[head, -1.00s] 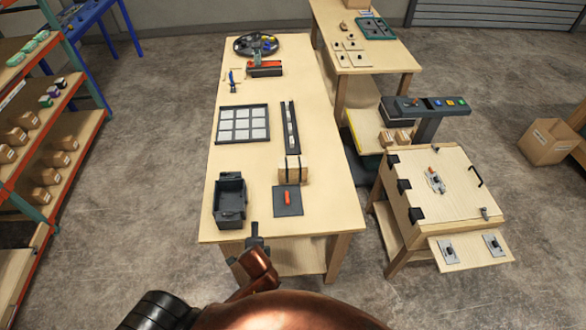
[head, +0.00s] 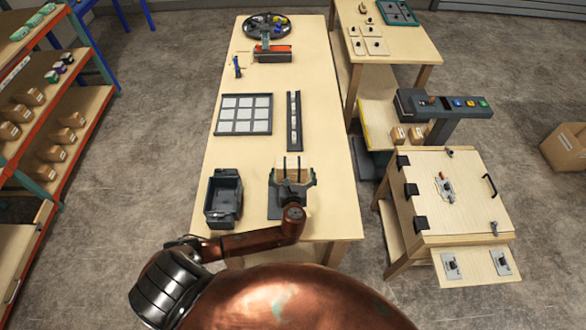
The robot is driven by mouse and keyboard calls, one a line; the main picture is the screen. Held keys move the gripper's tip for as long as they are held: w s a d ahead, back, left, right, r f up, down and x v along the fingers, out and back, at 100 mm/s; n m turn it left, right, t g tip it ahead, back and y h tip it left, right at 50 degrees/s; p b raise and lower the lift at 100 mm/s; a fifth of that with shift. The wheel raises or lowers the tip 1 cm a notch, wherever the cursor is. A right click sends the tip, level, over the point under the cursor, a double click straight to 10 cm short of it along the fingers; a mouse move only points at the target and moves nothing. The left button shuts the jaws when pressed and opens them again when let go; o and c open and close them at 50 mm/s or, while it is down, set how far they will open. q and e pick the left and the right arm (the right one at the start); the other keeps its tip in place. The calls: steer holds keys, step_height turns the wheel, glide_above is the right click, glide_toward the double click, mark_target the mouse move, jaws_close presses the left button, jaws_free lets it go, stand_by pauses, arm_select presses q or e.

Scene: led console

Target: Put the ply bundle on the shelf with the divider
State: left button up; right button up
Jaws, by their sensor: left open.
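The ply bundle (head: 292,164) appears to be the small light-wood block with two dark upright bands, standing near the front of the long table (head: 316,206). My left gripper (head: 294,178) is open at the near side of the bundle, with a finger toward each side of it. I cannot tell whether the fingers touch it. A rack (head: 75,105) with several shelves stands at the far left. I cannot make out a divider on its shelves. My right gripper is not in view.
A dark bin (head: 223,198) stands left of the bundle. A dark mat (head: 273,208) lies partly under my left arm. A gridded tray (head: 244,114) and a narrow dark rail (head: 294,120) lie beyond. A wooden cabinet (head: 455,190) stands to the right.

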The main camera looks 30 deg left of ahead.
mark_target(292, 163)
arm_select(q)
steer(key=x, duration=0.4)
steer(key=shift+a+r, duration=0.1)
steer(key=shift+w+a+f, duration=0.25)
steer(key=shift+w+a, duration=0.05)
steer(key=shift+w, duration=0.15)
steer(key=c, duration=0.4)
steer(key=shift+c, duration=1.4)
steer(key=c, duration=0.6)
steer(key=shift+r, duration=0.1)
steer(key=shift+c, duration=0.6)
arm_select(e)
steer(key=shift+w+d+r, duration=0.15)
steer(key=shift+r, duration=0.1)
